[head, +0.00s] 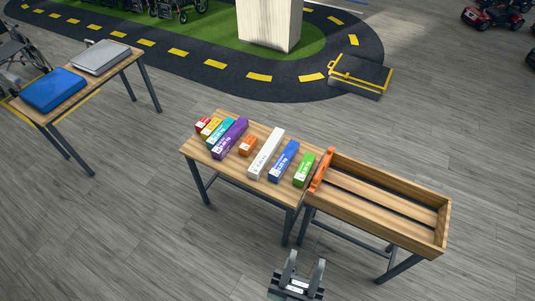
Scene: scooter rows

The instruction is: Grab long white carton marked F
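A long white carton (267,153) lies on the small wooden table (192,156), slanting from lower left to upper right. Dark print shows on it, but it is too small for me to read a letter F. An orange carton (247,146) lies to its left and a blue carton (284,161) to its right, both apart from it. My gripper (303,268) is at the bottom of the view, in front of the table and well apart from the carton. Its two fingers stand apart with nothing between them.
Purple (230,139), teal, yellow and red cartons lie at the table's left, a green carton (305,170) at its right. A wooden tray (400,237) with an orange piece (322,170) at its left end adjoins the table. Another table (137,52) stands at upper left. Open floor surrounds these.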

